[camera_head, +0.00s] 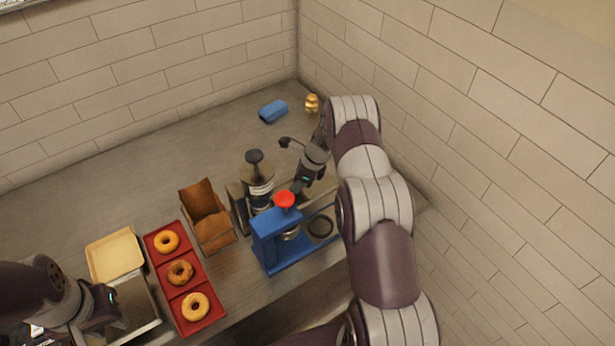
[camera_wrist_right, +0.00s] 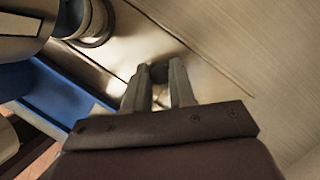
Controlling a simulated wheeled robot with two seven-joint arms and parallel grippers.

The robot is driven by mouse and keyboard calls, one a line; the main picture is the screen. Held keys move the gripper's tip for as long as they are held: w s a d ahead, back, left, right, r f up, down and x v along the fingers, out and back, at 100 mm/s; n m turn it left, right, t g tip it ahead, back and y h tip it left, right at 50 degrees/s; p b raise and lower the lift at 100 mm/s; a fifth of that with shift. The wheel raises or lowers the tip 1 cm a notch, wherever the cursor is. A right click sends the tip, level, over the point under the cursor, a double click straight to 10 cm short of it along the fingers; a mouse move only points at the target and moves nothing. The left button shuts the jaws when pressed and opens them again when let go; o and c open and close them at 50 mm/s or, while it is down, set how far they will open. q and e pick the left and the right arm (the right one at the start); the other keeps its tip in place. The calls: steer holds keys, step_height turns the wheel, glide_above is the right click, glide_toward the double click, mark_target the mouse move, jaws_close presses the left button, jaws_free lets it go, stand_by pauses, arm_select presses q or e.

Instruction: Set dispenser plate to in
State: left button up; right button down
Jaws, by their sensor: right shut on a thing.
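The blue dispenser (camera_head: 272,240) with a red knob (camera_head: 284,199) stands near the front right of the counter. Its dispenser plate, with a dark round ring (camera_head: 320,226), sticks out on the right side. My right gripper (camera_head: 298,188) reaches down behind the dispenser. In the right wrist view my right gripper (camera_wrist_right: 160,80) is shut at the plate's metal edge, with the blue body (camera_wrist_right: 60,95) to the left. The exact grip point is partly hidden by the fingers. My left gripper (camera_head: 112,302) is at the lower left, over a metal tray; its jaw opening is unclear.
A blue item (camera_head: 273,111) lies at the back. A tiled wall closes the right.

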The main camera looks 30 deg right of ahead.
steer(key=shift+a, duration=0.25)
steer(key=shift+s+d+f, duration=0.1)
steer(key=shift+d+f, duration=0.05)
steer(key=shift+d, duration=0.15)
steer(key=shift+a, duration=0.15)
steer(key=c, duration=1.1)
jaws_free()
steer(key=shift+a, duration=0.15)
steer(key=shift+o, duration=0.7)
steer(key=shift+a, duration=0.1)
steer(key=shift+d+r, duration=0.2)
steer(key=shift+d, duration=0.05)
steer(key=shift+d+r, duration=0.15)
steer(key=shift+r, duration=0.1)
arm_select(q)
steer(key=f+b, duration=0.3)
steer(key=shift+d+f, duration=0.1)
steer(key=shift+d, duration=0.3)
arm_select(e)
steer(key=v, duration=1.2)
arm_select(q)
steer(key=shift+s, duration=0.1)
